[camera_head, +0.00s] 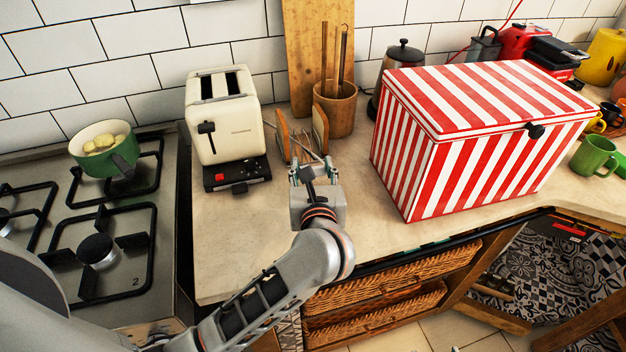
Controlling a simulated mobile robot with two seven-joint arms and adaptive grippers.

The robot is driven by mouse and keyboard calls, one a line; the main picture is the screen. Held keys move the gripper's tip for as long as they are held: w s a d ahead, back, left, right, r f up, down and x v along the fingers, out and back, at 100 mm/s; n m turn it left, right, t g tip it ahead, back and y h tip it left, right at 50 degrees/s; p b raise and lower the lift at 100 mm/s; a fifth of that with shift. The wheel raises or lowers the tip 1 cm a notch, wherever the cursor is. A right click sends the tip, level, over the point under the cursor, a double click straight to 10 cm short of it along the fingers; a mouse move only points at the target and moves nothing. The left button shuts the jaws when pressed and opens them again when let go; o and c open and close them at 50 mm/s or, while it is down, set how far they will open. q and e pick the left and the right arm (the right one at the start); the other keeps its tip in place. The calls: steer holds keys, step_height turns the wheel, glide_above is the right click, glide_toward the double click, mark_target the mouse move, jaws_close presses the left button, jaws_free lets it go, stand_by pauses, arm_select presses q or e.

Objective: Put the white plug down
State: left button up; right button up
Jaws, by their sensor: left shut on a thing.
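My left gripper (312,171) reaches over the worktop from the lower left, just in front of the toast rack and right of the toaster. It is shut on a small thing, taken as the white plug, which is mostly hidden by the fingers. A thin pale rod or cord shows by the fingertips; I cannot tell whether it belongs to the plug. I cannot tell whether the plug touches the worktop (255,235). My right gripper is not in view.
The cream toaster (222,118) stands left, the wooden toast rack (320,128) and utensil pot (336,108) behind. A red-striped box (470,140) stands right. The hob with a green pan (104,150) is far left. The worktop in front of the toaster is clear.

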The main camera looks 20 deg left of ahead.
arm_select(q)
step_height(320, 180, down, 3)
steer(key=shift+f+b, duration=0.1)
steer(key=shift+b, duration=0.6)
steer(key=shift+r, duration=0.2)
steer(key=shift+f+b, duration=0.3)
steer(key=shift+f, duration=0.2)
steer(key=o, duration=1.1)
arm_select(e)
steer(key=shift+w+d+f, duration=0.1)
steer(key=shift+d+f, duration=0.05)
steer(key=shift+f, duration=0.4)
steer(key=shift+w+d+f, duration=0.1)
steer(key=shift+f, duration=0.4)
